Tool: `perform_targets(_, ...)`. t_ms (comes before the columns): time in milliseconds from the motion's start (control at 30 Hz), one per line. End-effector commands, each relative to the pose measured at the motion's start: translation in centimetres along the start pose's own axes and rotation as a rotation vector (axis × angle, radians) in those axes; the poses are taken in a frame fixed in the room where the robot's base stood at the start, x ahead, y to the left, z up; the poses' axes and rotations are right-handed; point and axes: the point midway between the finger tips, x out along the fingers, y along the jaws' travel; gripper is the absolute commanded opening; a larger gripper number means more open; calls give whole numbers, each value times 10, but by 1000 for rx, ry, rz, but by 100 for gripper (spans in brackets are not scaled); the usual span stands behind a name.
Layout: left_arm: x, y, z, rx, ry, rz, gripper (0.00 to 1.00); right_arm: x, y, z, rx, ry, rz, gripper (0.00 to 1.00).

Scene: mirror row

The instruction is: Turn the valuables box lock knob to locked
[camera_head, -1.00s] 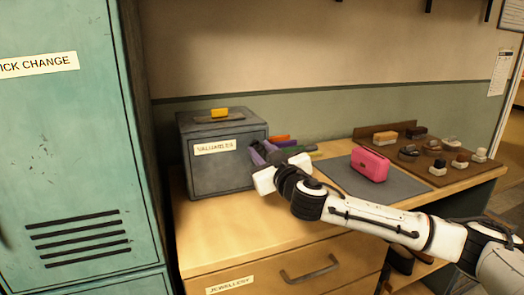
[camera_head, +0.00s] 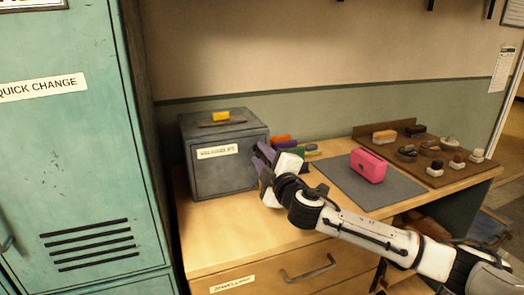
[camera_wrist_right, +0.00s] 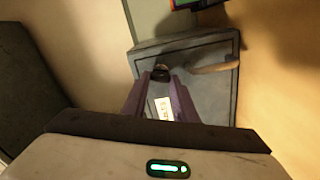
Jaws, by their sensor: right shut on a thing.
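The valuables box (camera_head: 222,174) is a dark grey box with a pale label (camera_head: 217,151) on its front, standing on the wooden counter beside the teal locker. My right gripper (camera_head: 260,158) is at the right part of the box's front, its purple fingers covering that spot in the head view. In the right wrist view the box (camera_wrist_right: 218,98) lies ahead, and the small dark lock knob (camera_wrist_right: 160,72) sits between the fingertips of my right gripper (camera_wrist_right: 160,82), which is shut on it. The knob's setting cannot be read. My left gripper is not in view.
A yellow block (camera_head: 221,116) lies on the box. Coloured items stand right of the box, behind my gripper. A pink case (camera_head: 368,165) sits on a grey mat (camera_head: 345,190), with a brown tray (camera_head: 462,170) of small items farther right. The counter's front left is clear.

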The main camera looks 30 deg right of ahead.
Motion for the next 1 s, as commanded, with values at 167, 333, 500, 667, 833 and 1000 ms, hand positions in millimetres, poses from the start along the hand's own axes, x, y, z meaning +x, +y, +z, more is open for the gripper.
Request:
perform_targets(167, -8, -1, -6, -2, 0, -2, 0, 0, 1, 0, -146, -2, -1, 3)
perform_targets(333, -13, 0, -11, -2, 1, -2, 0, 0, 0, 0, -256, -2, -1, 3)
perform_targets(500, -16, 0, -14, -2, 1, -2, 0, 0, 0, 0, -331, -1, -1, 3)
perform_targets(667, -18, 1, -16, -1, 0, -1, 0, 0, -1, 0, -369, -1, 0, 3)
perform_targets(833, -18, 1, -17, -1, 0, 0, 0, 0, -2, 1, -387, -1, 0, 3)
perform_targets(1000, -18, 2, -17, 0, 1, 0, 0, 0, -2, 1, -390, -1, 0, 3)
